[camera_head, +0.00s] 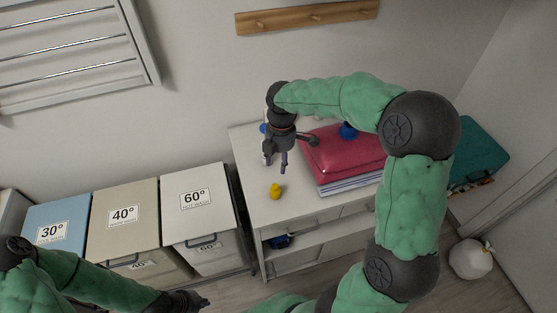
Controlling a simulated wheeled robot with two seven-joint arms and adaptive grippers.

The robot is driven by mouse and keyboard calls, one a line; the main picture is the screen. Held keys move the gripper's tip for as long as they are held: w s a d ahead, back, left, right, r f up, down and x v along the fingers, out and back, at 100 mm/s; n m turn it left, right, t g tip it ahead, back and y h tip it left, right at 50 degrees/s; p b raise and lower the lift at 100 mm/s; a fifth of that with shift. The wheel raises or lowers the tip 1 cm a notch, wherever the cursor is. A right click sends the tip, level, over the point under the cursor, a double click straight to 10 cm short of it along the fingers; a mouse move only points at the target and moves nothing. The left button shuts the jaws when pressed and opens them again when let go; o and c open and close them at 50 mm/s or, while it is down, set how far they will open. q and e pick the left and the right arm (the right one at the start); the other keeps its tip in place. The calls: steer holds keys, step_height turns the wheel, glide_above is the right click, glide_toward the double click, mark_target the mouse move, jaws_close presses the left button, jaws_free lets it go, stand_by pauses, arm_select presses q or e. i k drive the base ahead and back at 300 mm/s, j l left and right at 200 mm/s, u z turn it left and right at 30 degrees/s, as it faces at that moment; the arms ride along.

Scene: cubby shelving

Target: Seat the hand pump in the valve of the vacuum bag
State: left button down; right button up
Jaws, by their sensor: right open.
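The vacuum bag (345,157) is a plump red-pink bundle lying on the white cabinet, on top of something striped. A round blue part (348,130) shows on its upper side, partly hidden by my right arm; I cannot tell whether it is the valve or the pump. My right gripper (276,163) is open above the cabinet top, left of the bag and apart from it. A small white and blue item (264,129) shows partly behind that gripper; I cannot tell what it is. My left gripper (199,302) is low at the bottom edge, far from the bag; its jaws are unclear.
A yellow duck-like figure (275,191) stands on the cabinet top (250,172) below my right gripper. Labelled laundry bins (197,205) stand to the left. A teal box (478,152) is at right, and a white bag (470,258) lies on the floor.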

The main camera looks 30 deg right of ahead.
mark_target(347, 131)
steer(key=z, duration=0.95)
